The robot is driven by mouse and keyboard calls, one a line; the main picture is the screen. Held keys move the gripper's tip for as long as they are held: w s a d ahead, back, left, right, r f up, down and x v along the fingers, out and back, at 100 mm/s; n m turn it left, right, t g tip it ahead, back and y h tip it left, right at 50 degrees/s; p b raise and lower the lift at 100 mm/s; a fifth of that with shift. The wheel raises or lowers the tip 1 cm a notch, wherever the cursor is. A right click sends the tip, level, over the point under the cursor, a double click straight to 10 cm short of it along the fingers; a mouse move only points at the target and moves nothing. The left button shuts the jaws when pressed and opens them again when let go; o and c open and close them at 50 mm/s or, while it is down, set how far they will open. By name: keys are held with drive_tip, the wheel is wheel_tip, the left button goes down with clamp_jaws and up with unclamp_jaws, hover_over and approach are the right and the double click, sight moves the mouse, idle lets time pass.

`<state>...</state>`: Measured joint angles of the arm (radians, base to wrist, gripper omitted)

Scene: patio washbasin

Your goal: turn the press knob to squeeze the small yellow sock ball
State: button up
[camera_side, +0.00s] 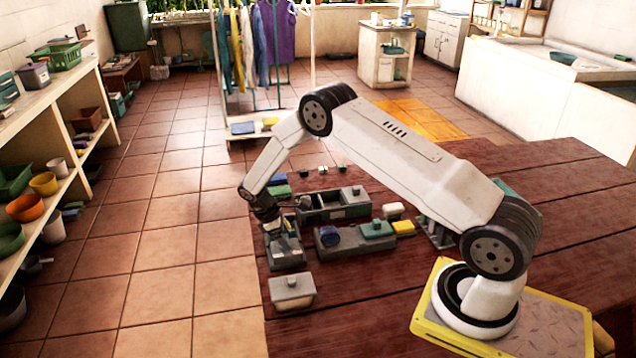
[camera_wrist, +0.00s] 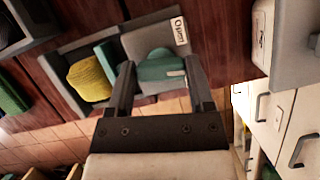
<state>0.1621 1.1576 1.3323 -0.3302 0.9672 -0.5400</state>
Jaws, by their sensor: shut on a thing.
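The press is a grey open trough (camera_wrist: 52,72) in the wrist view, with a label on its end block. It also shows under my gripper in the side view (camera_side: 287,258). The small yellow sock ball (camera_wrist: 90,79) lies in the trough, beside a teal plate (camera_wrist: 106,58); whether they touch is hard to tell. The teal press knob (camera_wrist: 158,66) is at the labelled end. My gripper (camera_wrist: 160,72) points down with one finger on each side of the knob, shut on it. In the side view my gripper (camera_side: 266,213) hides much of the press.
A grey tray (camera_side: 330,248) with a blue ball (camera_side: 329,236) and a green block (camera_side: 377,228) lies right of the press. A long grey box (camera_side: 335,207) stands behind, a lidded grey box (camera_side: 292,290) in front. The wooden table's left edge is close to the press.

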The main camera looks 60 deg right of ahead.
drive_tip(key=m+y, duration=0.1)
drive_tip(key=m, duration=0.1)
drive_tip(key=m+y, duration=0.1)
drive_tip(key=m, duration=0.2)
drive_tip(key=shift+m+g, duration=0.3)
drive_tip(key=shift+g, duration=0.1)
drive_tip(key=shift+m+y, duration=0.9)
drive_tip(key=shift+m, duration=1.3)
drive_tip(key=o, duration=1.2)
drive_tip(key=shift+o, duration=0.2)
drive_tip(key=v, duration=0.7)
drive_tip(key=shift+r, duration=0.35)
drive_tip(key=shift+w+d, duration=0.1)
drive_tip(key=shift+w, duration=0.05)
